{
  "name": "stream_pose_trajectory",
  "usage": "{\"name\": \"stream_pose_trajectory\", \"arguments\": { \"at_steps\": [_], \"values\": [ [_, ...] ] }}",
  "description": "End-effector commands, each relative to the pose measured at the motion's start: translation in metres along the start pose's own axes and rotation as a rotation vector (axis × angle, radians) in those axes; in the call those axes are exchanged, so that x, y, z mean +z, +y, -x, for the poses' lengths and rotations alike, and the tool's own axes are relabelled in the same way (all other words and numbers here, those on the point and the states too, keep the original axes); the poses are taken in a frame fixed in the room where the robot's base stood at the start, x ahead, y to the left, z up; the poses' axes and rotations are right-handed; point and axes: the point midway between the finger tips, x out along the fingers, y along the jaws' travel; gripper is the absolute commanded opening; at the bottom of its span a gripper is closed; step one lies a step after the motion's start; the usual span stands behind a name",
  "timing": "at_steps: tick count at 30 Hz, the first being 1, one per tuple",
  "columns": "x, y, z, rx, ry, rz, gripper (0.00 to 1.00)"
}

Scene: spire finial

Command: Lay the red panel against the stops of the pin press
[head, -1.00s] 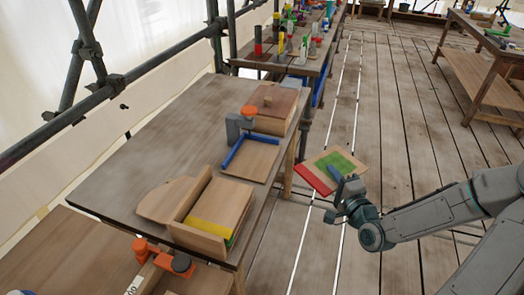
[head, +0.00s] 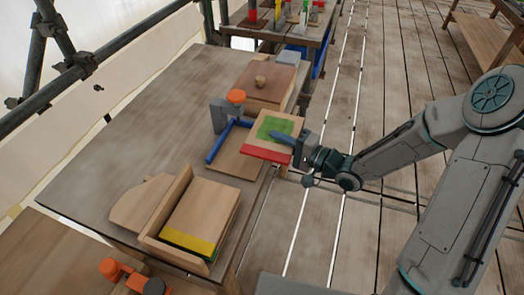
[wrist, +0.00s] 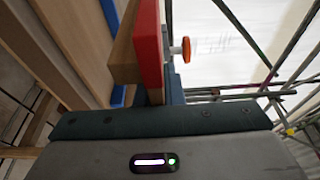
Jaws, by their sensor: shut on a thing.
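My gripper (head: 292,143) is shut on the right edge of a wooden panel with a green patch and a red edge, the red panel (head: 266,153). The panel is held over the right part of the pin press and covers some of it. In the wrist view the red edge (wrist: 149,45) stands close in front of my gripper. The pin press has a wooden base (head: 232,163), blue stops (head: 217,146) along its left and far sides, and a grey post with an orange knob (head: 236,96). I cannot tell whether the panel touches the base.
A wooden rack (head: 160,215) holds panels with yellow and green edges at the near end of the bench. A lidded wooden box (head: 265,82) stands just beyond the press. The bench (head: 150,120) is clear to the left.

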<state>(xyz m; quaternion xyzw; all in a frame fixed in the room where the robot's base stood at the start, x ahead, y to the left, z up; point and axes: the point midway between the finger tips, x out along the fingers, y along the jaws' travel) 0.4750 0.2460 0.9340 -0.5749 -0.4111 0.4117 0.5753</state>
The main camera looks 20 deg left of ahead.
Motion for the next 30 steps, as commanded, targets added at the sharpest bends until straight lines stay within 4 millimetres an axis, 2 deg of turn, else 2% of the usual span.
{"name": "stream_pose_trajectory", "arguments": {
  "at_steps": [1, 3, 9, 16, 24, 30],
  "values": [
    [0.005, 0.008, -0.014, -0.002, -0.008, -0.003, 0.0],
    [0.007, 0.016, -0.028, -0.002, -0.008, -0.002, 0.0],
    [0.009, 0.032, -0.053, -0.001, 0.001, 0.001, 0.0],
    [0.009, 0.043, -0.058, 0.0, 0.006, -0.001, 0.0],
    [0.009, 0.075, -0.057, 0.0, 0.005, 0.0, 0.0],
    [0.009, 0.075, -0.057, -0.001, 0.005, 0.002, 0.0]
  ]
}}
